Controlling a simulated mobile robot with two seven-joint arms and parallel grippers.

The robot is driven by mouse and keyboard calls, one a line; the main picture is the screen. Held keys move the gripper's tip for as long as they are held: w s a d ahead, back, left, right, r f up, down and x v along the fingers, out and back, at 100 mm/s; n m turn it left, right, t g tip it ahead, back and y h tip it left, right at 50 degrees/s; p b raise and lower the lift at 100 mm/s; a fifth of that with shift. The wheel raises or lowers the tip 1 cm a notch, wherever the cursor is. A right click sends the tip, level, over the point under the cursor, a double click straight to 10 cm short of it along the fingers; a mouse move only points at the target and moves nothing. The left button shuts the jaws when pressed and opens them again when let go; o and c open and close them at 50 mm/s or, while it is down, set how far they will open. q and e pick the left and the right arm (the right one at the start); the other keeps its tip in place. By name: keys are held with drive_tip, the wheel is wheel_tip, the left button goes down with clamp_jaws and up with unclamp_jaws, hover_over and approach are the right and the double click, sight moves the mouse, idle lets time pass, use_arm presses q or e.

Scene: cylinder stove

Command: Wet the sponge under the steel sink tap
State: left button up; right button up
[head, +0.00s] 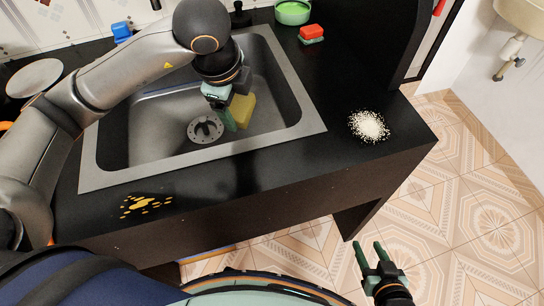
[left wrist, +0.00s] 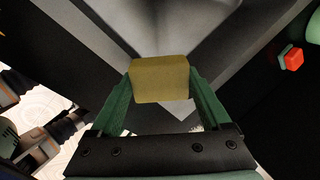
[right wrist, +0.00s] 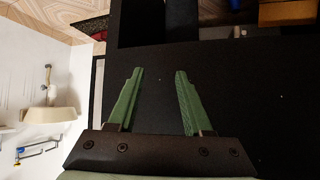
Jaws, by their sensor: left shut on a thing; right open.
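The yellow sponge (head: 241,111) is held by my left gripper (head: 230,118) inside the steel sink (head: 150,146), right of the round drain (head: 205,130). In the left wrist view the sponge (left wrist: 160,80) sits between the two green fingers. My left arm covers part of the sink's back side. The tap is mostly hidden; a dark fitting (head: 239,14) stands behind the sink, and I cannot tell if it is part of it. No water is seen. My right gripper (head: 368,250) is open and empty, in front of the counter over the floor.
A red and green sponge-like block (head: 312,33) and a green bowl (head: 293,12) stand behind right of the sink. White grains (head: 369,126) lie on the right counter, yellow spots (head: 146,206) at the front edge. A blue block (head: 122,32) is at back left.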

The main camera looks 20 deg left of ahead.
use_arm(q)
drive_tip(key=w+a+f+n+t+y+b, duration=0.1)
drive_tip(key=w+a+n+y+b, duration=0.15)
drive_tip(key=a, duration=0.65)
drive_tip(key=w+a+n+y+b, duration=0.1)
drive_tip(key=w+a+n+b, duration=0.2)
drive_tip(key=a, duration=0.5)
drive_tip(key=w+a+f+n+p, duration=0.1)
drive_tip(key=w+a+f+p, duration=0.1)
drive_tip(key=w+a, duration=0.6)
drive_tip(key=shift+w+a+f, duration=0.3)
drive_tip(key=shift+w+f, duration=0.15)
drive_tip(key=shift+w, duration=1.1)
use_arm(e)
drive_tip(key=shift+g, duration=0.5)
drive_tip(key=shift+s+a+f, duration=0.15)
drive_tip(key=shift+s+f, duration=0.05)
drive_tip(key=shift+f, duration=0.6)
drive_tip(key=shift+s+a+f, duration=0.2)
drive_tip(key=shift+s+f, duration=0.05)
drive_tip(key=shift+f, duration=0.6)
drive_tip(key=shift+s+a+f, duration=0.15)
drive_tip(key=shift+s+f, duration=0.05)
drive_tip(key=shift+f, duration=0.6)
use_arm(q)
drive_tip(key=shift+s, duration=0.1)
use_arm(e)
drive_tip(key=shift+w+r, duration=0.1)
drive_tip(key=shift+w, duration=0.05)
